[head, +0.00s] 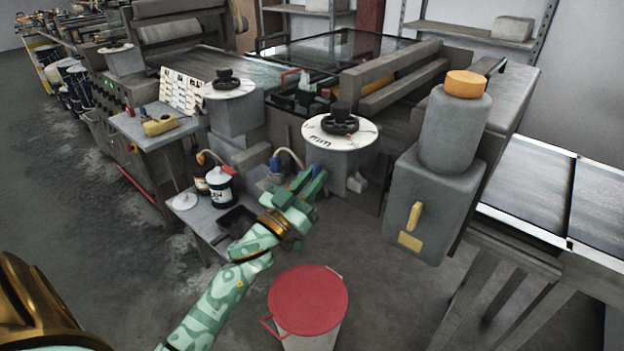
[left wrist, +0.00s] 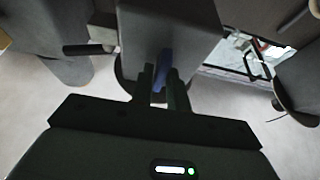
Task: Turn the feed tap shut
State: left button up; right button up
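The feed tap appears to be the blue lever (left wrist: 163,70) on the underside of a grey housing in the left wrist view. My left gripper (left wrist: 161,85) has its two dark fingers close on either side of this lever, with little gap. In the head view my green left gripper (head: 313,182) reaches beside the grey pedestal with a white dial top (head: 340,130). The fingers and the wrist hide most of the tap there. Another blue fitting (head: 275,164) with a curved hose shows just left of the gripper. My right gripper is not in view.
A low bench (head: 188,214) with ink cans (head: 218,184) and a black tray (head: 237,222) stands left of my forearm. A red-lidded bin (head: 308,300) stands below it. A grey machine with an orange cap (head: 466,84) is at right. The floor at left is clear.

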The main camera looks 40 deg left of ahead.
pick_arm(q)
grip_shut()
